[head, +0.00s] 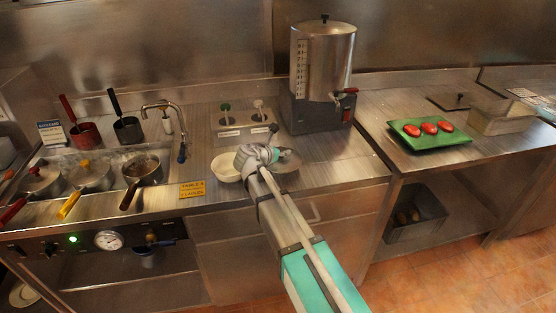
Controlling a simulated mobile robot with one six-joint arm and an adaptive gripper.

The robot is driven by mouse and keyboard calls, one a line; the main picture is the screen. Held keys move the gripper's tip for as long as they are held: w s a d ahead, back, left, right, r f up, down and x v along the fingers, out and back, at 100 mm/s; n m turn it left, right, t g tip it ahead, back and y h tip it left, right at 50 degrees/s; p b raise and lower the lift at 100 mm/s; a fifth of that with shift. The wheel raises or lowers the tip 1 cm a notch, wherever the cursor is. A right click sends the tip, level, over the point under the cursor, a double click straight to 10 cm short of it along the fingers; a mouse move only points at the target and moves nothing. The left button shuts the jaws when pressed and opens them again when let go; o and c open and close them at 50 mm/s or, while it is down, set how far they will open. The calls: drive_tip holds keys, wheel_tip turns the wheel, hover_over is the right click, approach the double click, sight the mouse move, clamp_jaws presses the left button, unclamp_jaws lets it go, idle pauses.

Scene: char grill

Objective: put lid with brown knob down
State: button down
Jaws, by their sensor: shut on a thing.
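My gripper (274,154) is over the counter right of the yellow sign, shut on a round metal lid (290,163). The lid is partly behind the gripper, and its knob cannot be made out. I cannot tell whether the lid touches the counter. The pot with the brown handle (143,168) stands uncovered on the left of the counter. Beside it are a lidded pot with a yellow handle (92,176) and a lidded pot with a red handle (42,181).
A white bowl (226,167) stands just left of my gripper. A metal urn with a tap (322,65) and a two-pump holder (243,122) stand behind. The counter to the right of the lid is clear. A green tray (455,137) with red items lies farther right.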

sight(282, 157)
drive_tip(key=shift+f+b, duration=1.1)
drive_tip(key=shift+f, duration=0.3)
drive_tip(key=shift+f, duration=0.1)
drive_tip(key=shift+c, duration=1.5)
unclamp_jaws()
drive_tip(key=shift+s+a+r, duration=0.1)
drive_tip(key=shift+s+r, duration=0.05)
drive_tip(key=shift+r, duration=0.1)
drive_tip(key=p+v, duration=0.4)
drive_tip(key=v, duration=0.7)
drive_tip(key=shift+s+a+r+p, duration=0.15)
drive_tip(key=shift+s+a+p, duration=0.1)
drive_tip(key=shift+p, duration=0.1)
